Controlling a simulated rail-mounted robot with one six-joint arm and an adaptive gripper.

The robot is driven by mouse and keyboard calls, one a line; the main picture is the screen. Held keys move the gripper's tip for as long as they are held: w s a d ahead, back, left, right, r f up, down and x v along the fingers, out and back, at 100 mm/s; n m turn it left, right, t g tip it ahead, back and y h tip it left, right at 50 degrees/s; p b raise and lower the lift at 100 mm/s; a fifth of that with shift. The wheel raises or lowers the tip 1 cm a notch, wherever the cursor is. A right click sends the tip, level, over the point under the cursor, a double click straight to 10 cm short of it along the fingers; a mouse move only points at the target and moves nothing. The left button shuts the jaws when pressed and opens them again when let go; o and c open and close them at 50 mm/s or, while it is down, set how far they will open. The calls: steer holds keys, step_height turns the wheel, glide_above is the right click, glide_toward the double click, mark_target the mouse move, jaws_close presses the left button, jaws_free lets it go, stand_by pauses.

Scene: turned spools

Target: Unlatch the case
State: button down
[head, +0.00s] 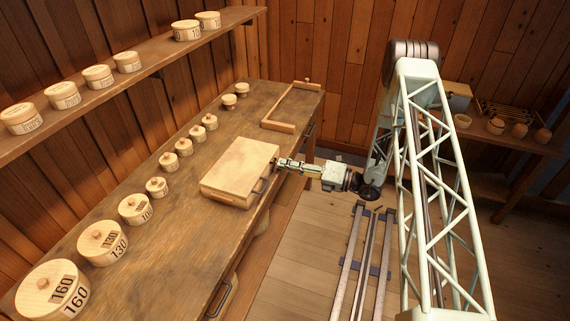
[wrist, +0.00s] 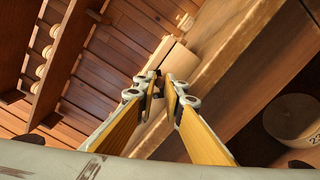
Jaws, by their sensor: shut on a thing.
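The case (head: 240,168) is a flat pale wooden box lying on the workbench, its lid down. In the wrist view, the fingertips of my gripper (wrist: 163,82) are close together against the pale case (wrist: 176,62), shut on a small dark part that looks like a latch. The fingers hide most of that part, so its position cannot be told.
The workbench (head: 165,245) carries a row of round lidded boxes (head: 104,243) left of the case and a wooden frame (head: 281,124) beyond it. A wall shelf (head: 160,62) holds more round boxes. Open floor with rails (head: 365,255) lies to the right.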

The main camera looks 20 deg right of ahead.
steer(key=shift+w+d+f+m, duration=0.1)
steer(key=shift+f+m, duration=0.2)
steer(key=shift+m, duration=0.9)
steer(key=shift+f, duration=0.1)
steer(key=c, duration=2.7)
jaws_free()
steer(key=shift+r+n, duration=0.2)
steer(key=shift+n, duration=0.2)
